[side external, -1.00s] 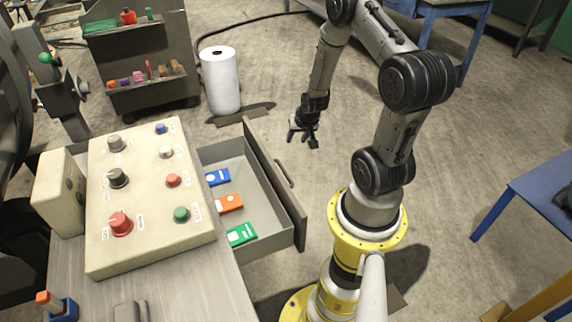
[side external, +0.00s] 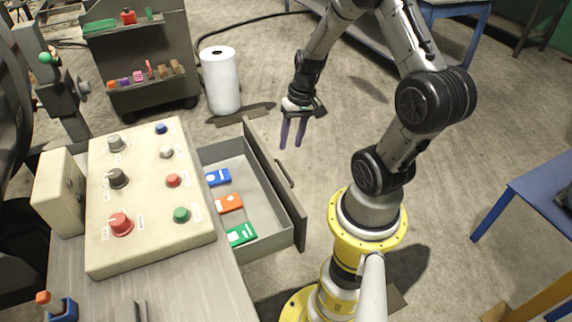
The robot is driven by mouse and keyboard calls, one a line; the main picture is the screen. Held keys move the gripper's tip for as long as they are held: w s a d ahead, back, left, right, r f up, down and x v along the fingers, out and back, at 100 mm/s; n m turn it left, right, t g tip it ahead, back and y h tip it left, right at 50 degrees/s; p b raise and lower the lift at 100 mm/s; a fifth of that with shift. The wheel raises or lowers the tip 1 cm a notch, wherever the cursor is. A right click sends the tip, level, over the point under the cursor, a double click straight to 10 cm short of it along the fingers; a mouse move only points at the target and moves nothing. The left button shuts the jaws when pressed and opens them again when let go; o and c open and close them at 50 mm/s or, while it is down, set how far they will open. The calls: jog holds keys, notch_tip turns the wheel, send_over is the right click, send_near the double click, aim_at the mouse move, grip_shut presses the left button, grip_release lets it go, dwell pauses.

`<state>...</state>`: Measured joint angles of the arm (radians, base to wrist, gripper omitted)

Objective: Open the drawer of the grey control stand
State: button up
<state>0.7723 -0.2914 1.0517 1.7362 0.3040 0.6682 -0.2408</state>
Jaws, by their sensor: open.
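The grey control stand (side external: 190,268) is at the lower left, with a beige panel of knobs on top. Its drawer (side external: 262,226) is pulled out to the right, and its inside shows. The drawer's front has a handle (side external: 284,174) on its outer face. Blue (side external: 218,177), orange (side external: 229,203) and green (side external: 241,234) flat items lie in the drawer. My gripper (side external: 292,144) is open and empty, with its purple fingers pointing down. In the picture it is above the far end of the drawer front, apart from the handle.
A white roll (side external: 220,82) stands on the floor behind the drawer. A grey cart (side external: 145,60) with small items is at the back left. A blue table (side external: 530,200) is at the right. The floor right of the drawer is bare up to my base.

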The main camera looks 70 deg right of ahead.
jog(key=f, duration=0.6)
jog(key=w+a+f, duration=0.1)
jog(key=f, duration=0.2)
jog(key=shift+w+a, duration=0.1)
grip_shut()
dwell(1.2)
